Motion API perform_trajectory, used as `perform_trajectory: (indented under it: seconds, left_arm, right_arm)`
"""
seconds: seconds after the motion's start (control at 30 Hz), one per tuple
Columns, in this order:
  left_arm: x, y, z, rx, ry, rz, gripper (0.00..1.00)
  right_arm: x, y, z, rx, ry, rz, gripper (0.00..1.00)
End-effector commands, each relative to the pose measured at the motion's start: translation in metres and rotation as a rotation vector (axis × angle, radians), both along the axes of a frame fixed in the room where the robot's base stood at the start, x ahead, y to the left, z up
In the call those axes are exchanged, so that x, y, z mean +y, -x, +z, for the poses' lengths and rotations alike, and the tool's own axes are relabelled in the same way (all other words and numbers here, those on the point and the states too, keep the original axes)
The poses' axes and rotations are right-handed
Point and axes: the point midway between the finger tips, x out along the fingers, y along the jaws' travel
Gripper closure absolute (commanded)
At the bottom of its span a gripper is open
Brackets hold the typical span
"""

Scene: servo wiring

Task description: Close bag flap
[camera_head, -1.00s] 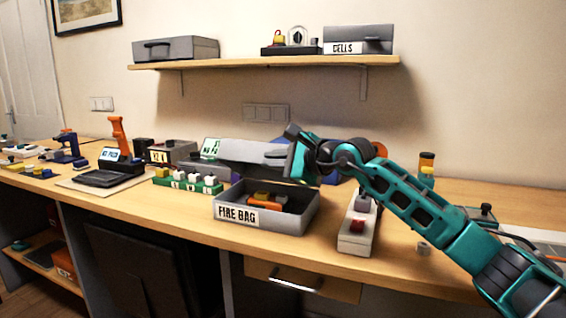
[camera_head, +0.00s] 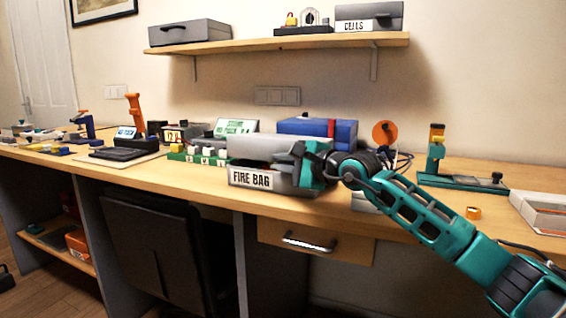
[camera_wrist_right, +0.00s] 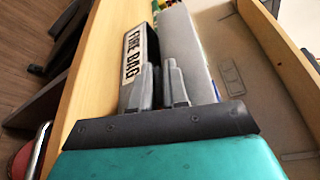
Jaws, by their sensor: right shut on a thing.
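The grey fire bag (camera_head: 232,178) sits on the bench near its front edge, with its "FIRE BAG" label facing out. My right gripper (camera_head: 300,163) is at the bag's right end, shut on the flap. In the right wrist view, the gripper fingers (camera_wrist_right: 162,86) are close together between the labelled front (camera_wrist_right: 134,48) and the flap (camera_wrist_right: 188,50). My left gripper is not in view.
A green strip with white blocks (camera_head: 200,156) is left of the bag. A blue case (camera_head: 315,128) stands behind it. A white item right of the bag is mostly hidden by my arm. A shelf (camera_head: 280,44) hangs above. Bench right of my arm has a small orange ring (camera_head: 473,212).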

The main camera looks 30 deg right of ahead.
Motion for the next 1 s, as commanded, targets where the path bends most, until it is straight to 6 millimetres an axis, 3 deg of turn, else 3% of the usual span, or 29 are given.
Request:
perform_trajectory:
  seconds: [0.03,0.3,0.33,0.5,0.8,1.0]
  left_arm:
    - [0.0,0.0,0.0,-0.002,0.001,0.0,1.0]
    - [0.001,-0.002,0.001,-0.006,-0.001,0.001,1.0]
    - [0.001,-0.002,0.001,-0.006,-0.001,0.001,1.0]
    - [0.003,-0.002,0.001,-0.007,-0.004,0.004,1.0]
    - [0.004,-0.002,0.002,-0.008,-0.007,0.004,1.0]
    - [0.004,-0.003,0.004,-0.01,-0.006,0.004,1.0]
  right_arm:
    - [0.0,0.0,-0.01,0.025,0.002,-0.001,1.0]
    - [0.0,0.0,-0.011,0.028,0.001,-0.001,1.0]
    - [0.0,0.0,-0.011,0.028,0.001,-0.001,0.83]
    - [0.0,0.0,-0.008,0.02,0.001,-0.002,0.67]
    - [-0.003,0.002,-0.005,0.015,0.002,-0.005,0.67]
    - [-0.011,0.025,-0.001,0.014,0.006,-0.004,0.67]
